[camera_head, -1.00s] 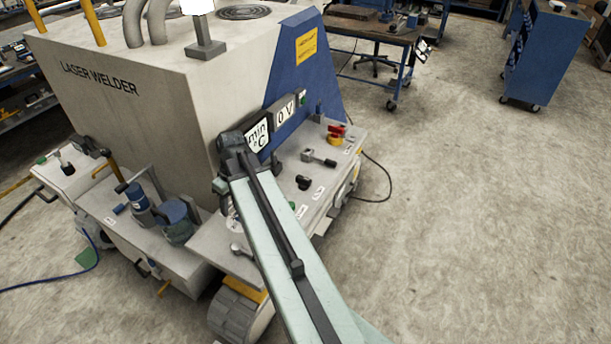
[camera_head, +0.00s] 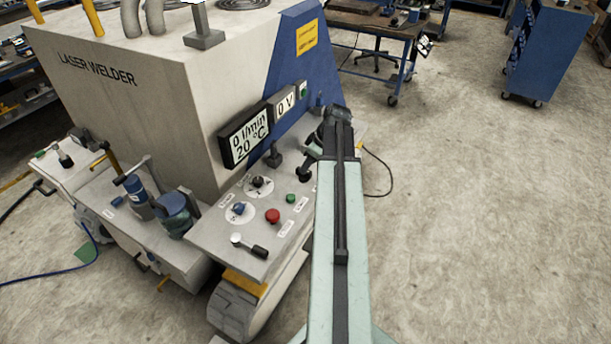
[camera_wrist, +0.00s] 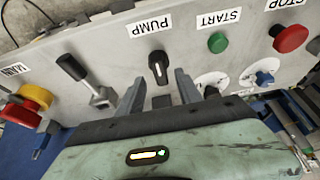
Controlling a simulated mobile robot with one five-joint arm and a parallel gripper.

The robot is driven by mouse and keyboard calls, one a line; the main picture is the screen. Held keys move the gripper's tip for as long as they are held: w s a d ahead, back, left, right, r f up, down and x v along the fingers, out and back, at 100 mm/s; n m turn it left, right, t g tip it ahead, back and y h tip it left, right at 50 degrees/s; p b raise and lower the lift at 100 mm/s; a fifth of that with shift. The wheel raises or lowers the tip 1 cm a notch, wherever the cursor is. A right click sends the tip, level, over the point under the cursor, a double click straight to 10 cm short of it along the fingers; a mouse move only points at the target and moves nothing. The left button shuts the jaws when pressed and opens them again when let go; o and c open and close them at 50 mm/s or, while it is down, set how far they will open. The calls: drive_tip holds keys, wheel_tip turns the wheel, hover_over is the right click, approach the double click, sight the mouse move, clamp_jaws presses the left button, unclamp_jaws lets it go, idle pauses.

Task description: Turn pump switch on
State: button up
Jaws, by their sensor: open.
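The pump switch (camera_wrist: 159,68) is a black rotary knob with a white mark, beside the upside-down PUMP label (camera_wrist: 150,25) in the wrist view. Its white mark lies roughly up and down in that picture. My gripper (camera_wrist: 158,90) is open, its two grey fingers apart to the left and right of the knob. The knob shows between and beyond the fingertips; I cannot tell how far away it is. Nothing is held.
The panel also bears a green START button (camera_wrist: 217,43), a red STOP button (camera_wrist: 290,38), a black lever (camera_wrist: 85,78), a red and yellow main switch (camera_wrist: 28,102) and a blue knob (camera_head: 239,208). A display (camera_head: 246,136) reads 0 l/min and 20 °C.

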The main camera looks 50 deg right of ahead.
drive_tip(key=b+x, duration=0.2)
drive_tip(key=x, duration=0.2)
drive_tip(key=shift+r, duration=0.15)
clamp_jaws()
